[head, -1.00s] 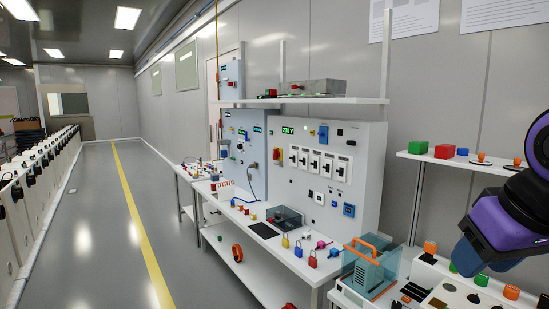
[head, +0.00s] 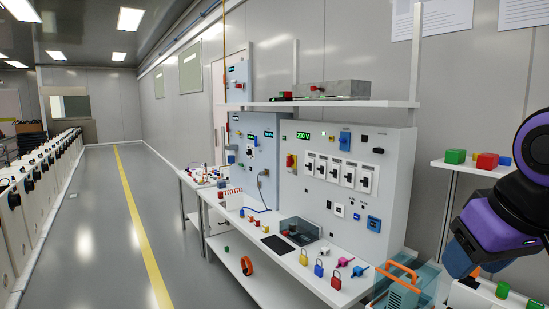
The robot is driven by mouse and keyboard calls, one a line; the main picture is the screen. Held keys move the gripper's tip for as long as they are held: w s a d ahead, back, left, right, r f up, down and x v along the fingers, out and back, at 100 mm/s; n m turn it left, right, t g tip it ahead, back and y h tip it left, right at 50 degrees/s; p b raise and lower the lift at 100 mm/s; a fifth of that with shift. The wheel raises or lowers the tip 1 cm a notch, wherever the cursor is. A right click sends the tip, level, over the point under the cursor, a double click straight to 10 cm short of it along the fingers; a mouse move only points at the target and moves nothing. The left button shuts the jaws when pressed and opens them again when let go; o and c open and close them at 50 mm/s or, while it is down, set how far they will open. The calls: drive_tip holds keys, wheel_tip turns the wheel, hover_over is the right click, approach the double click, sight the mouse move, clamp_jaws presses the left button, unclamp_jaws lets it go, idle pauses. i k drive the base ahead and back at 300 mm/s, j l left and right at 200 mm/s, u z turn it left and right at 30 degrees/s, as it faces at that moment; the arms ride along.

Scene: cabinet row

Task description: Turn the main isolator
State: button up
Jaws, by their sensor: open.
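A red rotary knob on a yellow plate (head: 291,160), which looks like the main isolator, sits on the left part of the large grey panel (head: 375,205). It is left of a row of breaker switches (head: 340,172) and below a green display reading 230 V (head: 303,136). Its exact angle is too small to tell. My purple and black arm shows at the right edge, well apart from the panel. My gripper's fingers are not visible.
The white bench (head: 270,243) before the panel holds several coloured padlocks (head: 319,270) and a dark open box (head: 300,231). A clear case with an orange handle (head: 403,285) stands nearer. A shelf (head: 345,103) is above. The grey floor (head: 90,230) at left is clear.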

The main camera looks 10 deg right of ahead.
sight(289, 160)
drive_tip(key=i+j, duration=0.3)
drive_tip(key=i, duration=0.25)
drive_tip(key=i+j+u, duration=0.15)
drive_tip(key=i, duration=0.4)
drive_tip(key=i+j, duration=0.35)
drive_tip(key=i, duration=0.2)
drive_tip(key=i+j+u, duration=0.1)
drive_tip(key=i, duration=0.45)
drive_tip(key=i+j+u, duration=0.1)
drive_tip(key=i+j, duration=0.15)
drive_tip(key=i, duration=0.3)
drive_tip(key=i+j, duration=0.15)
drive_tip(key=i, duration=0.4)
drive_tip(key=u, duration=0.05)
